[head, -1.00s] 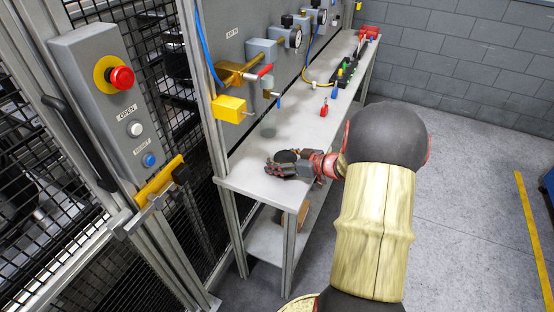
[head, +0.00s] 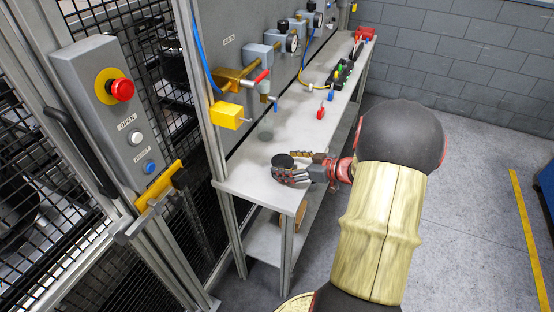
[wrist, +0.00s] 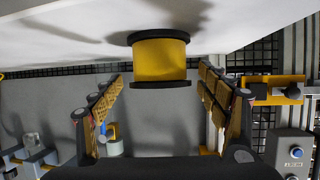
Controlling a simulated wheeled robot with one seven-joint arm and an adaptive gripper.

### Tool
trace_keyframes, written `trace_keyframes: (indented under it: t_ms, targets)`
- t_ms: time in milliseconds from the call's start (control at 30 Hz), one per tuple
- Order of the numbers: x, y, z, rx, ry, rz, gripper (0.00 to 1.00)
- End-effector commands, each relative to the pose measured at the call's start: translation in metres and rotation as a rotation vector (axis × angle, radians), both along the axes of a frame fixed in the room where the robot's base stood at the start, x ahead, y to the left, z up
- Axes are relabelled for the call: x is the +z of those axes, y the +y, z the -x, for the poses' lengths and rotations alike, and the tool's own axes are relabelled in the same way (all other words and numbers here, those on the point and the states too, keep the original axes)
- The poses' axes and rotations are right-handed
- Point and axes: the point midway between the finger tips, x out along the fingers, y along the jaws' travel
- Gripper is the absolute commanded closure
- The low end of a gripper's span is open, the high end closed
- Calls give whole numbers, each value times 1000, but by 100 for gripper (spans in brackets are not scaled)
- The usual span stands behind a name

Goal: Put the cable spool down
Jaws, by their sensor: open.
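The cable spool (head: 283,160) is at the near end of the grey bench (head: 240,178), its black top flange showing in the head view. In the wrist view, where the picture is upside down, the spool (wrist: 160,62) has a yellow winding between two black flanges. It stands upright with one flange against the bench top. My gripper (head: 297,168) is open around the spool. In the wrist view its two padded fingers (wrist: 158,88) are spread on either side, with visible gaps to the spool.
A small red item (head: 321,113) and a black tray (head: 343,72) stand farther along the bench. A yellow block (head: 228,113) and gauges (head: 292,42) are on the panel behind. A control box (head: 122,120) is at the left. The bench's front edge is close by.

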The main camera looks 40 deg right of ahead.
Motion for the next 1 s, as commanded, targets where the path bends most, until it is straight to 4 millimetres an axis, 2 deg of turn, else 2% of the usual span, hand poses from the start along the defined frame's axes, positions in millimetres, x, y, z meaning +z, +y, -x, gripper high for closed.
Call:
trace_keyframes:
  t_ms: [33, 200, 400, 1000]
  targets:
    - [7, -4, 11, -5, 1, -1, 25]
    - [18, -10, 38, -4, 1, 0, 25]
    - [23, -13, 54, -1, 1, 0, 25]
    - [24, -13, 57, 0, 1, 0, 25]
